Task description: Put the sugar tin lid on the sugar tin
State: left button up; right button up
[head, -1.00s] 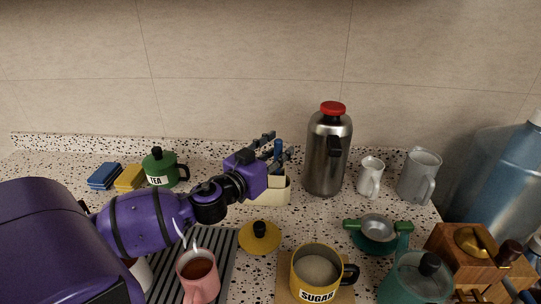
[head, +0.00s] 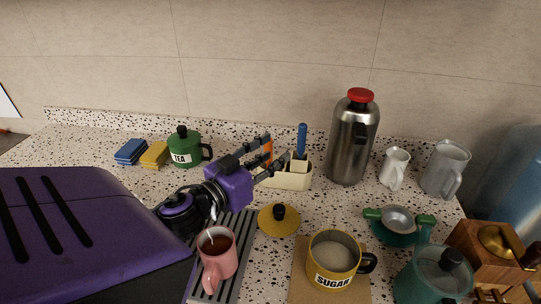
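The sugar tin (head: 334,262) is a yellow mug-shaped tin with a black handle and SUGAR on its front. It stands uncovered on a brown board, and its pale contents show. The sugar tin lid (head: 278,220), yellow with a black knob, lies on the counter behind and left of the tin, knob up. My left gripper (head: 272,158) is behind and above the lid, its fingers spread and pointing right and away, with nothing seen between them. My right gripper is not in view.
A pink mug (head: 218,258) stands on a ridged mat left of the tin. A cream holder (head: 290,178) with utensils is behind the gripper. A steel flask (head: 353,140), a green strainer bowl (head: 398,226) and a teal pot (head: 432,277) stand to the right. A green TEA tin (head: 186,148) is at left.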

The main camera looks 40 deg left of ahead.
aim_at(276, 220)
jog(key=k+l, duration=0.1)
jog(key=l, duration=0.5)
jog(key=k+l, duration=0.1)
jog(key=l, duration=1.05)
jog(key=k+l, duration=0.15)
jog(key=l, duration=0.45)
jog(key=k+l, duration=0.1)
jog(key=l, duration=0.5)
